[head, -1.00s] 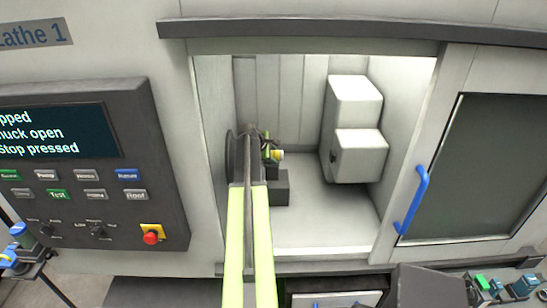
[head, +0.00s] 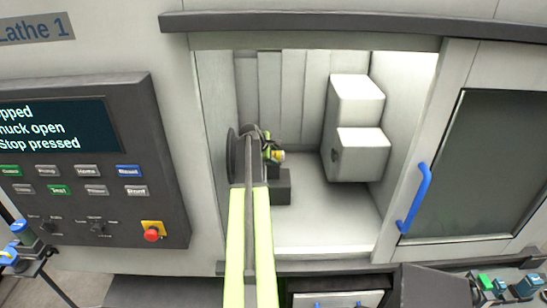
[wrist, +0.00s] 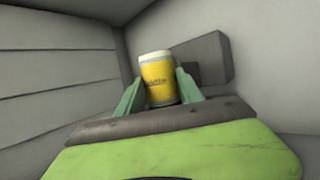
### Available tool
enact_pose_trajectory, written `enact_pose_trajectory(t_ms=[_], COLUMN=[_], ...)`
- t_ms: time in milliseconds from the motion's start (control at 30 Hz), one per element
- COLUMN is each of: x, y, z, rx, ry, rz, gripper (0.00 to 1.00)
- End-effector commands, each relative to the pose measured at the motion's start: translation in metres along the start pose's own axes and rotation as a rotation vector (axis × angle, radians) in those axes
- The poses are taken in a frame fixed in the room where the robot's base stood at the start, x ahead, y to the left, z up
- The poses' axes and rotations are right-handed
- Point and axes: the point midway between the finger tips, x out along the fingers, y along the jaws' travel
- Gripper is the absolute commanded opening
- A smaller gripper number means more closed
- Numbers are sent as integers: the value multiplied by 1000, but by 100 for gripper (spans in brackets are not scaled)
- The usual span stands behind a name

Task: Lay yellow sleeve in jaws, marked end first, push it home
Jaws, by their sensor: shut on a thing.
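The yellow sleeve (wrist: 158,82) stands between the two green fingers of my gripper (wrist: 160,88) in the wrist view. In the head view the sleeve (head: 279,156) is small at my gripper (head: 270,152), inside the lathe's open bay. The dark round chuck (head: 236,155) is just left of it, mostly hidden behind my arm. Its jaws cannot be made out, and I cannot tell whether the sleeve touches them.
A white block-shaped unit (head: 358,125) stands at the right of the bay. A dark block (head: 281,187) sits below my gripper. The door with a blue handle (head: 413,198) is slid right. The control panel (head: 75,165) reads chuck open, stop pressed. The bay floor is clear at front right.

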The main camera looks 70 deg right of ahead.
Motion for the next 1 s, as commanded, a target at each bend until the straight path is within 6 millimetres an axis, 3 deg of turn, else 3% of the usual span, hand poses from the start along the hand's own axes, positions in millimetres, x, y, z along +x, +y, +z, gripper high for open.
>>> enact_pose_trajectory(t_ms=[1000], x=[8], y=[-2], z=[-4], rx=[-5], ry=[0], rz=[-8], gripper=[0])
